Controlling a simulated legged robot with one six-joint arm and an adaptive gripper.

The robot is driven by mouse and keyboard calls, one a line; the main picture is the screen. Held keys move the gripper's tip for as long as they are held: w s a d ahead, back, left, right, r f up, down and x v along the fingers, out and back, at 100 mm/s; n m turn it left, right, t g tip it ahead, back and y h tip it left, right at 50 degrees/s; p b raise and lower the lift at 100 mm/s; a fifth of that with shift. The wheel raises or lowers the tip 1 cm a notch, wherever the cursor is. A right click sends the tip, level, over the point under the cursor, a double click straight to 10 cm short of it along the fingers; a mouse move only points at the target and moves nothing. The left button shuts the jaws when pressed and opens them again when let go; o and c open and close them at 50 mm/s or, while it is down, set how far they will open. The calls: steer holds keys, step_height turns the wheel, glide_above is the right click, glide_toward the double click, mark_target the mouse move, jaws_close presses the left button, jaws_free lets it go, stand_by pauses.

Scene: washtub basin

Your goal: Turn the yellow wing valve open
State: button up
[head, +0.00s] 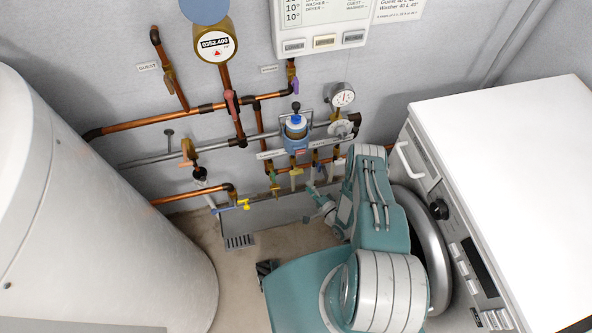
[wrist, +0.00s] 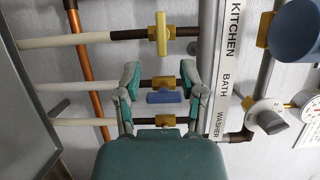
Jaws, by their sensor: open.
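In the wrist view a yellow wing handle (wrist: 161,33) sits on a brass valve on the upper pipe, level with the KITCHEN label. My gripper (wrist: 160,72) is open and empty; its fingers are spread below that handle in the picture. A blue wing handle (wrist: 164,97) shows between the fingers. A lower brass valve (wrist: 169,120) is partly hidden by my gripper's body. In the head view my gripper (head: 318,198) is below the labelled manifold, where a pale yellow handle (head: 296,170) hangs. A separate bright yellow handle (head: 244,205) is on a tap further left.
A white washing machine (head: 500,150) stands at the right and a white tank (head: 90,200) at the left. Copper pipes (head: 150,120), a blue-topped unit (head: 296,130) and a pressure gauge (head: 342,95) crowd the wall.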

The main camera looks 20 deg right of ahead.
mark_target(296, 172)
steer(key=x, duration=0.8)
steer(key=shift+w, duration=0.2)
steer(key=shift+c, duration=0.3)
jaws_close()
